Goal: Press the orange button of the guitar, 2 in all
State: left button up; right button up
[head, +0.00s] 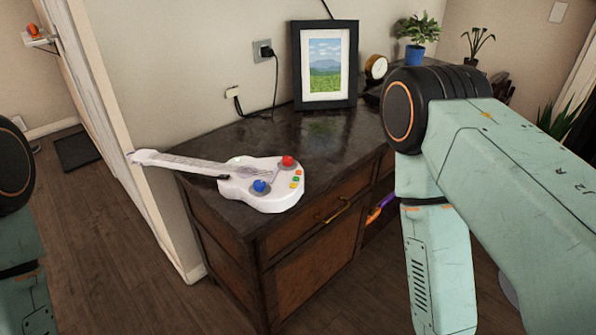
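A white toy guitar (262,196) lies on top of a dark wooden cabinet (300,137), its neck pointing left past the cabinet's corner. Neither of my grippers is in view. Part of my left arm shows at the left edge, and my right arm fills the right side. Nothing of mine visibly touches the guitar.
A black picture frame (325,64) stands at the back of the cabinet, with a round clock (376,67) and a plant in a blue pot (415,53) to its right. A cable hangs from a wall socket (263,50). A wall corner (160,205) adjoins the cabinet's left side.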

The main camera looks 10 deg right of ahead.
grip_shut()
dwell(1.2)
